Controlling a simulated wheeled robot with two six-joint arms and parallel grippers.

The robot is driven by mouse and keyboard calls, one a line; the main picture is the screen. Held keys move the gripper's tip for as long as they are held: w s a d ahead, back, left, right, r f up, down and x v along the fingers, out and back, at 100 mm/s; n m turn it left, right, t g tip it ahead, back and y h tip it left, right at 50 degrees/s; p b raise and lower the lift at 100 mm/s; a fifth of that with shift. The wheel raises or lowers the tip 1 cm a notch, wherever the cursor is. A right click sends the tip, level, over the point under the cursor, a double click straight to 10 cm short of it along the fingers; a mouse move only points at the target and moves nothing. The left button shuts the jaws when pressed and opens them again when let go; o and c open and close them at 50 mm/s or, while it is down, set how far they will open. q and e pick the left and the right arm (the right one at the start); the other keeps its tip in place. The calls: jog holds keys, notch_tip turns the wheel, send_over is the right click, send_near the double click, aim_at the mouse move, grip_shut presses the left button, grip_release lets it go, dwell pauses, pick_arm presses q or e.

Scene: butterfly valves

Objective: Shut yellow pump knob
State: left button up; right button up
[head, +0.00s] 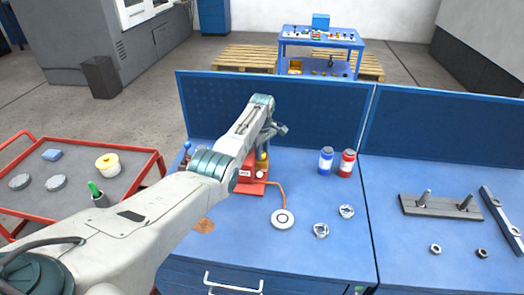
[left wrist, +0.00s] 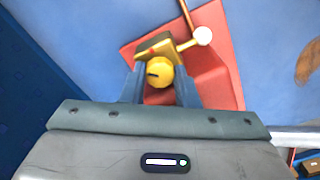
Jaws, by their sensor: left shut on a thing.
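The red pump (head: 250,173) stands on the blue bench, partly hidden behind my left arm in the head view. In the left wrist view its red body (left wrist: 215,80) lies below a brass fitting with a lever ending in a white ball (left wrist: 202,36). The yellow pump knob (left wrist: 159,72) is round with a dark slot mark and sits between the two fingers of my left gripper (left wrist: 160,84), which is shut on it. In the head view the left gripper (head: 266,143) is above the pump, its fingertips mostly hidden. My right gripper is not in view.
An orange hose runs from the pump to a white disc (head: 283,219). Two silver parts (head: 321,230), a blue bottle (head: 326,160) and a red bottle (head: 347,163) stand to the right. A blue panel (head: 310,115) backs the bench. A red cart (head: 130,185) is at left.

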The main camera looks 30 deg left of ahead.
pick_arm(q)
jog(key=shift+w+r, duration=0.1)
jog(key=shift+r, duration=0.1)
jog(key=o, duration=0.9)
jog(key=shift+o, duration=0.3)
jog(key=shift+d+f, duration=0.1)
